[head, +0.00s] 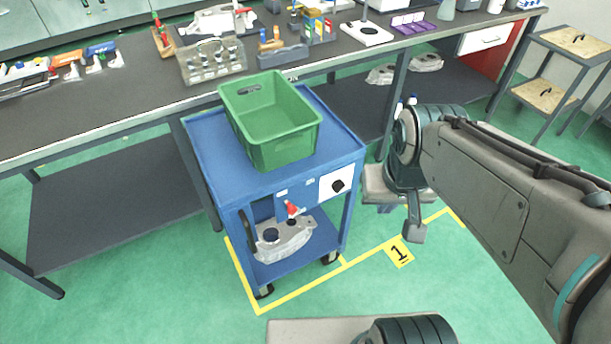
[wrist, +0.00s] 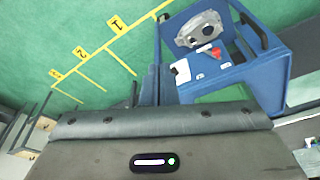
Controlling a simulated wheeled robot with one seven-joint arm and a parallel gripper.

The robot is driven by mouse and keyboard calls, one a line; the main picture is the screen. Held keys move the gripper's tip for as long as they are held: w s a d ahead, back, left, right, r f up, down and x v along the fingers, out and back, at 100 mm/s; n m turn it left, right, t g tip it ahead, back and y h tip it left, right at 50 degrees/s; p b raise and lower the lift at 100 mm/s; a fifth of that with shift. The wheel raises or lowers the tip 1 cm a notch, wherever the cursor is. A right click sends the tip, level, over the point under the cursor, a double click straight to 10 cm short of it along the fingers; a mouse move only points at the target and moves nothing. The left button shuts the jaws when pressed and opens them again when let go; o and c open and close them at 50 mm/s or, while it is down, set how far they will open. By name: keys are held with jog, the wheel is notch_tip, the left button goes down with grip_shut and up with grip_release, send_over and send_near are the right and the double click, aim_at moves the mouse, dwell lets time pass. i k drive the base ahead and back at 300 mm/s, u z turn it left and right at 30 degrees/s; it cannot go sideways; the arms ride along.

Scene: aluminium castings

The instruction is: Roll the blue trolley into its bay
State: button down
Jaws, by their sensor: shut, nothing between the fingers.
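The blue trolley (head: 214,150) stands partly under the bench edge, upright, also seen in the wrist view (wrist: 262,75). It carries a green crate (head: 270,130) on top and a grey casting (head: 285,240) on its lower shelf. A dark handle (head: 248,232) is at its front left. Its visible front wheels stand inside a yellow floor outline (head: 245,278), close to the front line. My gripper (head: 385,208) is right of the trolley, shut and empty. In the wrist view its fingers (wrist: 158,85) show beside the trolley; I cannot tell whether they touch it.
The dark workbench (head: 130,110) holds tools and fixtures, with legs and a low shelf behind the trolley. A yellow tag marked 1 (head: 398,252) lies on the floor to the right of the trolley. A shelf stand (head: 560,60) is far right.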

aim_at(232, 179)
jog(key=z, duration=0.7)
jog(key=k, duration=0.3)
jog(key=u, duration=1.05)
